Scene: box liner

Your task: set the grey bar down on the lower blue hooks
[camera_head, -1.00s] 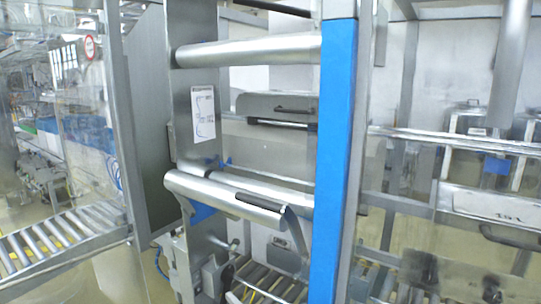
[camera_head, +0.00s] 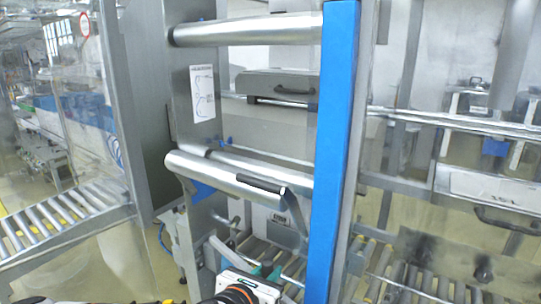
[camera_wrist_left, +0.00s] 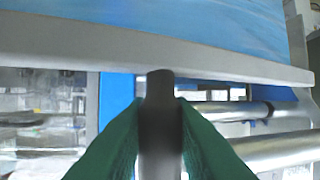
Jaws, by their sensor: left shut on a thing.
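My left gripper (camera_head: 264,272) is low in the head view, in front of the machine frame, with its green fingertips pointing in. In the left wrist view its green fingers (camera_wrist_left: 160,140) are shut on a dark grey, rounded bar (camera_wrist_left: 159,100), seen nearly end-on. The bar's full length is hidden. In the head view, a blue hook-like part (camera_head: 203,190) shows under the left end of the middle roller, above and left of the gripper. The bar is apart from it as far as I can see. My right gripper is not in view.
A silver middle roller (camera_head: 220,172) with a dark sleeve and an upper roller (camera_head: 245,30) cross the frame. A tall blue post (camera_head: 334,150) stands right of the gripper. A roller conveyor (camera_head: 60,222) lies at the left. A grey edge (camera_wrist_left: 230,62) spans the wrist view.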

